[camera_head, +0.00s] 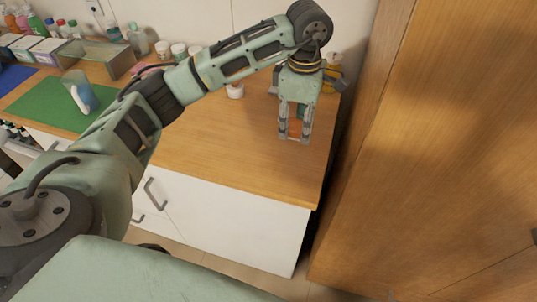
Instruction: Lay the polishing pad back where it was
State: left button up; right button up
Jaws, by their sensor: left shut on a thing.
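My left gripper (294,136) points down over the right end of the wooden counter, close to its surface. It is shut on a small, thin thing between its fingertips, taken to be the polishing pad. The thing is too small and too covered by the fingers to make out its shape. I cannot tell whether it touches the counter. My right gripper is not in view.
The wooden counter (240,150) is clear in front of the gripper. A small white jar (235,91) stands left of it. A green mat (55,104) with a bluish bottle (80,92) lies at left. A tall wooden cabinet (440,150) closes off the right.

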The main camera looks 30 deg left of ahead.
aim_at(257, 148)
pick_arm(q)
jog(key=a+f+p, duration=0.1)
jog(key=a, duration=0.2)
jog(key=a+f+p, duration=0.1)
jog(key=a+f, duration=0.1)
jog(key=a, duration=0.1)
jog(key=a+f+p, duration=0.1)
jog(key=a+f, duration=0.1)
jog(key=a, duration=0.1)
jog(key=shift+s, duration=0.35)
jog(key=shift+s+a+f+p, duration=0.15)
jog(key=shift+a+f+p, duration=0.4)
jog(key=shift+a+f, duration=0.6)
jog(key=shift+f, duration=0.1)
notch_tip(257, 148, down, 3)
jog(key=shift+f+p, duration=0.15)
jog(key=shift+p, duration=0.8)
jog(key=shift+f, duration=0.25)
jog(key=o, duration=0.7)
jog(key=shift+c, duration=0.2)
jog(key=o, duration=0.4)
jog(key=shift+o, duration=0.2)
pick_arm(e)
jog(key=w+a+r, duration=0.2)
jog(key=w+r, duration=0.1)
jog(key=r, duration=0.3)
